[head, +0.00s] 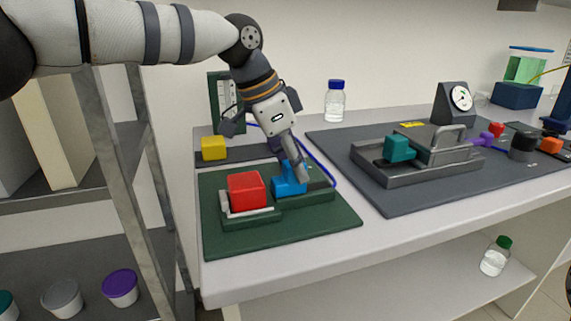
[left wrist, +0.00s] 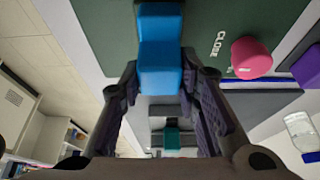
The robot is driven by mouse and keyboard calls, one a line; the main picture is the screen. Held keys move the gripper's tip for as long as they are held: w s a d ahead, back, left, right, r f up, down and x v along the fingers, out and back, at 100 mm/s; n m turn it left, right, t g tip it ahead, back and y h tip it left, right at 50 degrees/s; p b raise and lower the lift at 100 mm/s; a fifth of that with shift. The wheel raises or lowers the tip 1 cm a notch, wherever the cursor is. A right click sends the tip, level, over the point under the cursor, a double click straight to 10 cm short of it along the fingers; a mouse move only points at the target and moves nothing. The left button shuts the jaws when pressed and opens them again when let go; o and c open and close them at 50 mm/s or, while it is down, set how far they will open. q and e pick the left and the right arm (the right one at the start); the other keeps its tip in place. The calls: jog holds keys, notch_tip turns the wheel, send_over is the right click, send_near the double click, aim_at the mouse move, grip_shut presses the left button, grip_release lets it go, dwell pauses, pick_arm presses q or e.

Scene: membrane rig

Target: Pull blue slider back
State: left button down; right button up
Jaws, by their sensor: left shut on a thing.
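The blue slider (head: 288,184) sits on a dark green block on the green mat (head: 330,228), just right of a red cube (head: 246,191). My left gripper (head: 292,172) reaches down onto the blue slider from above and is shut on it. In the left wrist view the blue slider (left wrist: 160,62) stands between the two dark fingers of the left gripper (left wrist: 163,95). The fingers hide part of the slider in the head view. My right gripper is in neither view.
A yellow cube (head: 213,148) and a clear bottle (head: 335,102) stand behind the green mat. To the right, a dark grey mat (head: 400,205) carries a metal rig with a teal block (head: 399,149) and a gauge (head: 461,98). The white bench's front edge is clear.

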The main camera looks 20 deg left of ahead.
aim_at(282, 180)
pick_arm(q)
jog(key=shift+w+d, duration=0.6)
jog(key=shift+d, duration=0.3)
jog(key=c, duration=1.4)
grip_release()
jog(key=shift+o, duration=1)
jog(key=shift+w+d, duration=0.1)
jog(key=shift+r, duration=0.1)
jog(key=v, duration=1.2)
